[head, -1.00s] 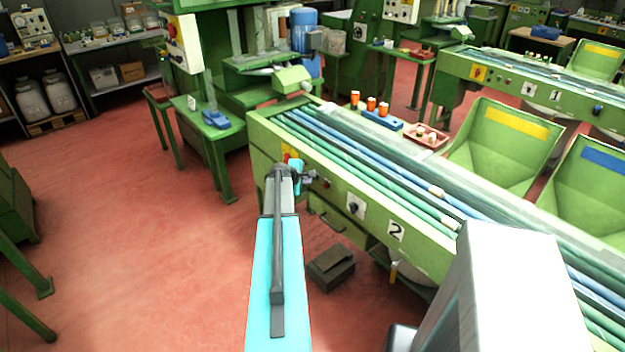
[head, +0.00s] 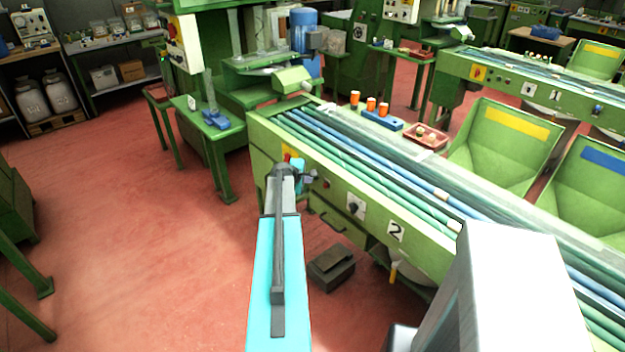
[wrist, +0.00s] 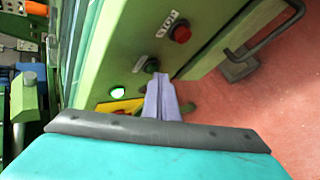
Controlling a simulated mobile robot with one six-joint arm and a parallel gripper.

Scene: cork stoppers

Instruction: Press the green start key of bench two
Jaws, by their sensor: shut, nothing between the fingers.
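Bench two (head: 340,187), a green bench with a "2" plate (head: 395,231), runs rightward from the middle of the head view. In the wrist view, its front panel carries a small dark round key (wrist: 151,65) beside a small white label (wrist: 139,63) too small to read. A red button (wrist: 180,33) sits under a "STOP" label (wrist: 166,22). My gripper (wrist: 159,79) is shut and empty, its tips just below the dark key; contact cannot be told.
A yellow plate (wrist: 118,106) with red on it sits close left of my fingers. A dark handle (wrist: 265,40) stands out at the right. A dark box (head: 331,265) lies on the floor beneath the bench. Open red floor (head: 130,230) lies to the left.

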